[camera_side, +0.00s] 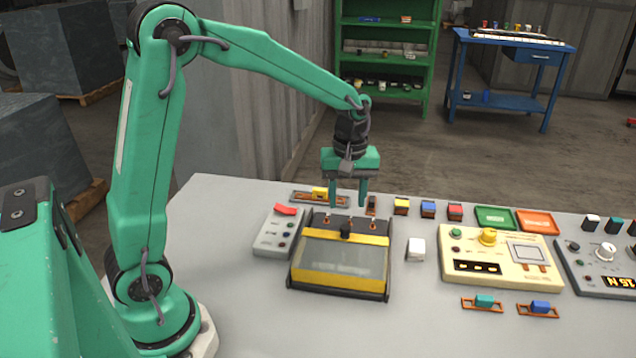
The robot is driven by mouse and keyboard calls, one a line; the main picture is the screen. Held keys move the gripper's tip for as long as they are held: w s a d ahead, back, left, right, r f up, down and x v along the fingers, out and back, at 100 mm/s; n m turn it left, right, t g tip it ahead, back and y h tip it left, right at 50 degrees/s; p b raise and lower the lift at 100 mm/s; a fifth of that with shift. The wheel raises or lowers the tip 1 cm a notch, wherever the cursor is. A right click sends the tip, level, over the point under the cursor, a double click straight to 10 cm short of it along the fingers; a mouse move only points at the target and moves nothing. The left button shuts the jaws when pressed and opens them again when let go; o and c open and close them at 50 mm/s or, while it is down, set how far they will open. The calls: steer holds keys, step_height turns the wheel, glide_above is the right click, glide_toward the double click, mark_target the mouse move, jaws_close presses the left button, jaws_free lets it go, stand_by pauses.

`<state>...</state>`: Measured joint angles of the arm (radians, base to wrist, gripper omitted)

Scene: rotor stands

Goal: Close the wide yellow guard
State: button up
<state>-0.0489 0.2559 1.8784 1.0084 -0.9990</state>
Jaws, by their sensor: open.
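The wide yellow guard (338,281) is a clear panel with yellow bars along its near and far edges, set in a black frame on the grey table. A black knob (345,231) stands at the middle of its far bar. Small orange fittings show on the dark strip behind it. I cannot tell from this view how far the guard is tilted or whether it is fully down. My gripper (348,202) points down above the far edge of the guard, behind the knob. Its two green fingers are apart with nothing between them.
A grey switch box (275,240) stands close left of the guard and a white block (416,249) is to its right. A cream control panel (498,262) is farther right. Small coloured blocks (428,209) line the back. The table's front middle is clear.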

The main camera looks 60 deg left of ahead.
mark_target(346, 226)
steer(key=shift+f, duration=3.4)
jaws_close()
